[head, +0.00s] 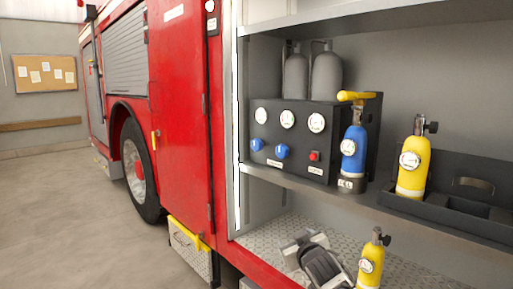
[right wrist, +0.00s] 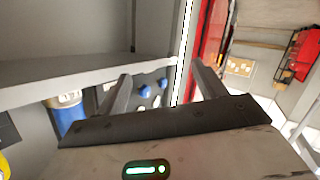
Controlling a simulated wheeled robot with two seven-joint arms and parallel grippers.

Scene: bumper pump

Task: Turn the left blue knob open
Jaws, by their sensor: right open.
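The left blue knob (head: 257,144) sits low on the front of a black panel (head: 290,168), at its left end. A second blue knob (head: 282,151) is to its right. My right gripper (head: 303,244) shows in the head view below the shelf, in front of the lower compartment, apart from the panel. In the right wrist view its two fingers (right wrist: 160,85) are spread with nothing between them. Both blue knobs show beyond the fingers there, the left one (right wrist: 163,83) nearer the red truck side. My left gripper is not in view.
Three gauges (head: 287,119) and a red button (head: 314,156) are on the panel. A blue bottle (head: 354,150) stands at its right, beside a yellow handle (head: 356,96). Yellow bottles stand on the shelf (head: 411,165) and lower down (head: 371,262). The shelf edge (head: 330,192) juts below the panel.

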